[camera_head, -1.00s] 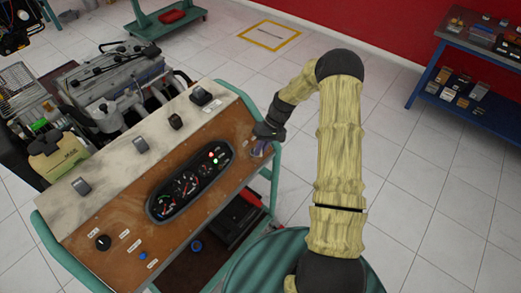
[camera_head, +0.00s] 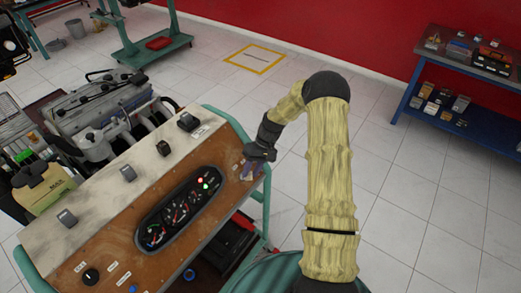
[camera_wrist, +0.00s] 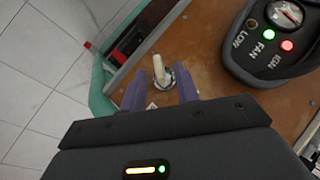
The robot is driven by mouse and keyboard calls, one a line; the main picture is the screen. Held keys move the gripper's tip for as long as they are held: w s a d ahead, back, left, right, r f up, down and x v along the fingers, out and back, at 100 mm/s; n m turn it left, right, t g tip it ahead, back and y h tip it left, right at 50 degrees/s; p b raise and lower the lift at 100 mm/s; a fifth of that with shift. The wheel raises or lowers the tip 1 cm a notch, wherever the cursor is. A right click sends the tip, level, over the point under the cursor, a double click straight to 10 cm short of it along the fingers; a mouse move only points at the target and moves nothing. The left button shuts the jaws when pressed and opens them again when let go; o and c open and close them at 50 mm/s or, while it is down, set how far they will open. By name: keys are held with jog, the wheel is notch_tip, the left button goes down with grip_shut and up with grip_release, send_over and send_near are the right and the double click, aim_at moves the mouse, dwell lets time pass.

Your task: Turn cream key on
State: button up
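The cream key (camera_wrist: 158,68) stands up from a round switch on the brown panel (camera_wrist: 205,50) in the wrist view. My gripper (camera_wrist: 161,86) is open, its two purple fingers pointing at the panel on either side of the switch. A gap shows between the key and each finger. In the head view my gripper (camera_head: 249,171) is at the panel's right end, and the key is hidden or too small to make out there. A red light (camera_wrist: 287,46) and a green light (camera_wrist: 270,74) are lit on the gauge cluster (camera_head: 178,208).
A teal rail (camera_wrist: 105,70) runs along the panel's edge, close to my gripper. An engine (camera_head: 105,115) stands behind the panel. A blue shelf table (camera_head: 465,60) is at the right wall. The tiled floor between is clear.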

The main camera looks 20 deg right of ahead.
jog(key=b+v, duration=0.3)
jog(key=v, duration=1.3)
jog(key=shift+r+b, duration=0.25)
jog(key=shift+b, duration=0.05)
jog(key=shift+w, duration=0.1)
jog(key=s+a+r+m+t+h, duration=0.1)
jog(key=s+a, duration=0.3)
jog(key=s, duration=0.8)
jog(key=s+a+r+t+h, duration=0.2)
jog(key=s+a+t+h, duration=0.1)
jog(key=s, duration=0.9)
jog(key=shift+a+m+t+h, duration=0.4)
jog(key=shift+a+h, duration=0.4)
jog(key=shift+a, duration=0.25)
